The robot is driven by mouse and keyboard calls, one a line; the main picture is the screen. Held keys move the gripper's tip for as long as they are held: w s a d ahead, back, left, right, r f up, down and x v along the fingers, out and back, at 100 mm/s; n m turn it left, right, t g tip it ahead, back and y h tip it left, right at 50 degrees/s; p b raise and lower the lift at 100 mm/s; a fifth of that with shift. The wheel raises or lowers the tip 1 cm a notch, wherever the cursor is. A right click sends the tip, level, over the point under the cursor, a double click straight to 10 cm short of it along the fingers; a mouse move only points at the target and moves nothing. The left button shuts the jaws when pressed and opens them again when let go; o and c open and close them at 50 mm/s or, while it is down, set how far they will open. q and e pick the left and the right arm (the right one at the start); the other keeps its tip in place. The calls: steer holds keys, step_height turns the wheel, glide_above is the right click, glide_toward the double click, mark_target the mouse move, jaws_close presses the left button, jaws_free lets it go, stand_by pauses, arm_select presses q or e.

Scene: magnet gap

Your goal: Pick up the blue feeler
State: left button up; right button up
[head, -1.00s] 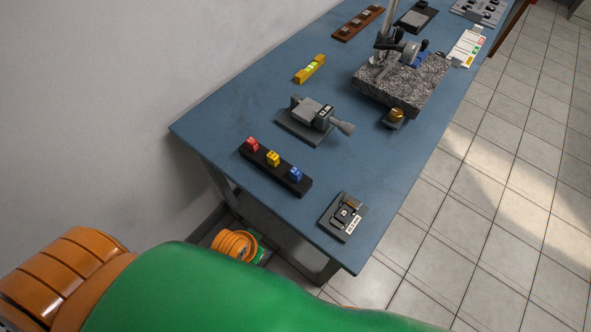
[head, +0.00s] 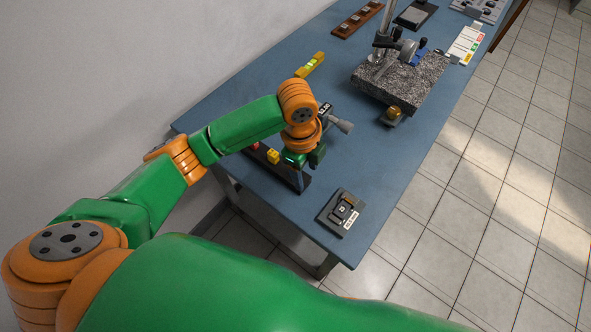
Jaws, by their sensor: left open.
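My left gripper (head: 304,170) is open and points down over the right end of the black rack (head: 284,177). The blue feeler stood at that end; the gripper now covers it almost wholly, and I cannot tell whether the fingers are around it or above it. The yellow feeler (head: 273,156) stands upright in the middle of the rack, just left of the gripper. The red feeler at the left end is mostly hidden behind my left arm. My right gripper is not in view.
A small dark block with a label (head: 342,212) lies right of the rack near the table's front edge. A grey vise-like device is partly hidden behind my arm. A granite stand (head: 400,80) and yellow level (head: 309,65) are farther back. The blue table (head: 375,165) is clear at right.

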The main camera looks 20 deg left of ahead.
arm_select(q)
steer(key=shift+m+y, duration=0.5)
steer(key=shift+m, duration=0.1)
steer(key=w+a+r, duration=0.2)
steer(key=shift+a+r, duration=0.2)
steer(key=shift+a, duration=0.2)
steer(key=shift+a+f, duration=0.1)
steer(key=shift+f, duration=0.15)
step_height(320, 180, down, 6)
steer(key=shift+w+a+f+p, duration=0.1)
steer(key=shift+f+p, duration=0.05)
steer(key=shift+p, duration=0.6)
jaws_close()
